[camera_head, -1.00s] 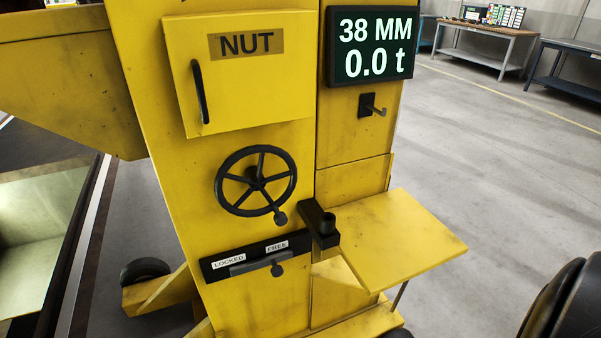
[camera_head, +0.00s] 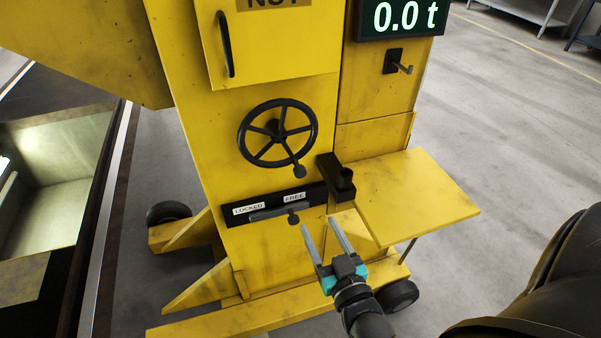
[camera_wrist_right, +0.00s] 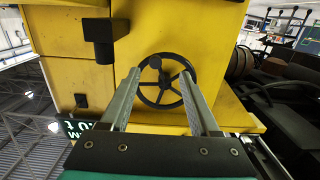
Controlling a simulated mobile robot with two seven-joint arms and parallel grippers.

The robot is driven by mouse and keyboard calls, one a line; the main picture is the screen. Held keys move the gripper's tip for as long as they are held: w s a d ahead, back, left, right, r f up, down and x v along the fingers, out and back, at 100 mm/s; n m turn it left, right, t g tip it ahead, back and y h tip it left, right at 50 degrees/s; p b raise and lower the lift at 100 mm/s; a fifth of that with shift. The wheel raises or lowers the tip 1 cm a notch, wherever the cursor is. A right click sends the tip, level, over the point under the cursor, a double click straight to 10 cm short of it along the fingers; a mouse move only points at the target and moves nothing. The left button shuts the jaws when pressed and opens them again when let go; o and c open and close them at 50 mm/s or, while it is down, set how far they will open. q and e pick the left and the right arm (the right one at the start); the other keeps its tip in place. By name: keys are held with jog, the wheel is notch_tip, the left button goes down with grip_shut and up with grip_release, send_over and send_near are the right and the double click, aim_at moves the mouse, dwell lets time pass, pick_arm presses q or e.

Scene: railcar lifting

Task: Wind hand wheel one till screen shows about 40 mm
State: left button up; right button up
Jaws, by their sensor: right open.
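The black hand wheel (camera_head: 277,133) is on the front of the yellow jack column, with its knob (camera_head: 299,171) at the lower right of the rim. The screen (camera_head: 402,17) is cut off at the top; only "0.0 t" shows and the mm line is out of view. My right gripper (camera_head: 325,232) is open and empty, below and to the right of the wheel, apart from it. In the right wrist view the wheel (camera_wrist_right: 165,81) shows beyond and between the open fingers (camera_wrist_right: 165,88). My left gripper is not in view.
Below the wheel is a lock lever (camera_head: 279,212) on a plate labelled LOCKED and FREE, its knob under FREE. A black block with a round post (camera_head: 342,180) and a yellow shelf (camera_head: 415,195) stick out to the right.

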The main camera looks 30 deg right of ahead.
aim_at(301, 177)
jog(key=shift+t, duration=0.3)
jog(key=w+d, duration=0.1)
jog(key=w, duration=0.4)
jog(key=w+d+r+b, duration=0.1)
jog(key=w, duration=0.4)
jog(key=w+d+r, duration=0.1)
jog(key=w, duration=0.4)
jog(key=shift+d+b, duration=0.3)
jog(key=shift+b, duration=0.1)
grip_shut()
dwell(0.6)
